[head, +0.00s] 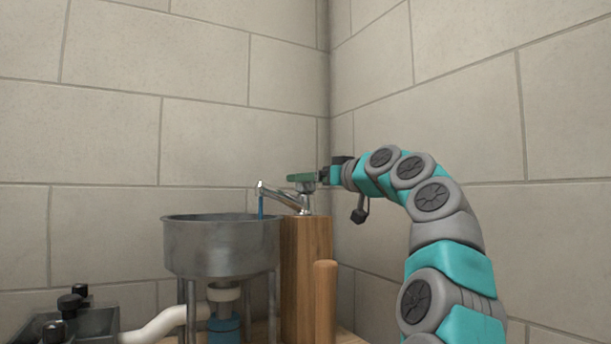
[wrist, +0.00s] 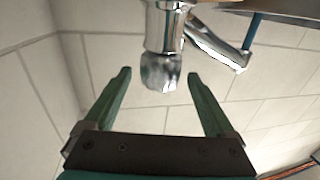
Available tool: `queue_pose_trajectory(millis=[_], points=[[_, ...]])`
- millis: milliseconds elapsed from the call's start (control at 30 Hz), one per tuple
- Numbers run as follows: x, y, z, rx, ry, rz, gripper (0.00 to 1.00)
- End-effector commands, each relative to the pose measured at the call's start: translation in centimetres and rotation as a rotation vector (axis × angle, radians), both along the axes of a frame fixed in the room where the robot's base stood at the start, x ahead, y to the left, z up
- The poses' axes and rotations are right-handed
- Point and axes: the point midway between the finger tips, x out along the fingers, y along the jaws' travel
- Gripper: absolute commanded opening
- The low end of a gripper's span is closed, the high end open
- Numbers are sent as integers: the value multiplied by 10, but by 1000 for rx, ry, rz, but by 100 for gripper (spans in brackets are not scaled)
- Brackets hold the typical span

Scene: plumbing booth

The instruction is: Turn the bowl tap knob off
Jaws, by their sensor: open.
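The chrome tap (head: 287,198) stands on a wooden post, its spout over the metal bowl (head: 220,248). A blue stream of water (head: 261,207) falls from the spout; it also shows in the wrist view (wrist: 254,32). In the wrist view, which looks upside down, the faceted silver knob (wrist: 160,74) is at the end of the tap body (wrist: 163,25). My gripper (wrist: 160,76) is open, with its green fingers either side of the knob in the picture and visible gaps to both. In the head view my gripper (head: 303,178) is at the tap's top, hiding the knob.
The wooden post (head: 305,265) carries the tap, with a shorter round wooden peg (head: 325,300) in front. A white pipe (head: 170,324) and a blue part (head: 223,328) are under the bowl. A dark box with black knobs (head: 70,302) is at lower left. Tiled walls meet behind.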

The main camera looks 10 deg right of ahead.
Motion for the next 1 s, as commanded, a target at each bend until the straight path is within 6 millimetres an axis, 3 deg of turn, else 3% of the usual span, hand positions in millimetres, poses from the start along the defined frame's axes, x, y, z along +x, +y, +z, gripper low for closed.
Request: queue_pose_trajectory(millis=[133, 467, 1000], points=[[14, 7, 0, -1, 3, 0, 90], [17, 10, 0, 0, 1, 1, 90], [17, 10, 0, 0, 1, 1, 31]])
